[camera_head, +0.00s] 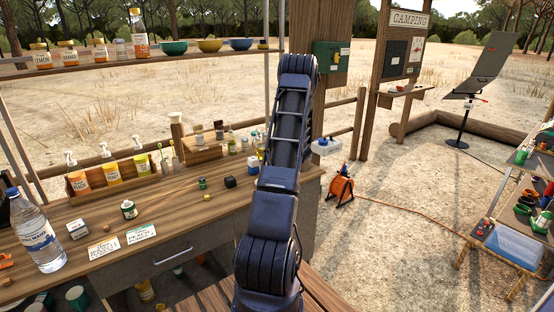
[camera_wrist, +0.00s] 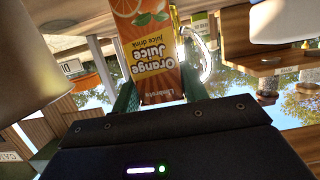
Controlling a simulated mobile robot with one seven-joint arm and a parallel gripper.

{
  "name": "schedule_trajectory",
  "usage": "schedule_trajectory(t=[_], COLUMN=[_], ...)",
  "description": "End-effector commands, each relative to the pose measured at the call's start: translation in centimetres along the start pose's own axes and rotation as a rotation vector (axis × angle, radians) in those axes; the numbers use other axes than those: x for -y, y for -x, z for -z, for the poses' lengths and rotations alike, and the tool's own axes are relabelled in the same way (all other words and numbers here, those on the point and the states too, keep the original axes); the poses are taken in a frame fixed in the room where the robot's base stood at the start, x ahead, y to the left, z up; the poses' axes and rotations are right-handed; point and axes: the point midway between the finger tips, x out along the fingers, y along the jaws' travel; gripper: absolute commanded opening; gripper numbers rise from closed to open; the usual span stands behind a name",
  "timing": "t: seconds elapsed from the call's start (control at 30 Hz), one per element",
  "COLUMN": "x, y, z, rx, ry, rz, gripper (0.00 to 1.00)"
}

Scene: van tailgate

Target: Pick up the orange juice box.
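The orange juice box (camera_wrist: 155,60) is in the upper middle of the wrist view. It is an orange and white carton, and its lettering appears upside down. My gripper (camera_wrist: 158,92) has one green finger on each side of the carton, and both appear to touch it. The carton's near end lies close to the dark palm. In the head view my dark blue arm reaches up the middle, and neither my gripper nor the juice box can be made out.
A wooden counter (camera_head: 205,220) holds a water bottle (camera_head: 38,232), small jars and pump bottles. A shelf (camera_head: 110,63) with jars and bowls runs above it. A wooden post (camera_head: 308,125) stands behind my arm. An orange reel (camera_head: 341,188) sits on open ground to the right.

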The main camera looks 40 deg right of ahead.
Motion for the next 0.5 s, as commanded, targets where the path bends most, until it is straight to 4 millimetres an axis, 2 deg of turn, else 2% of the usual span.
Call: schedule_trajectory(t=[0.03, 0.1, 0.37, 0.5], x=[0.0, 0.0, 0.0, 0.0], y=[0.0, 0.0, 0.1, 0.4], z=[0.0, 0.0, 0.2, 1.4], rx=[0.000, 0.000, 0.000, -0.001], ry=[0.000, 0.000, 0.001, 0.002], rz=[0.000, 0.000, 0.000, 0.000], gripper=[0.23, 0.15, 0.15, 0.15])
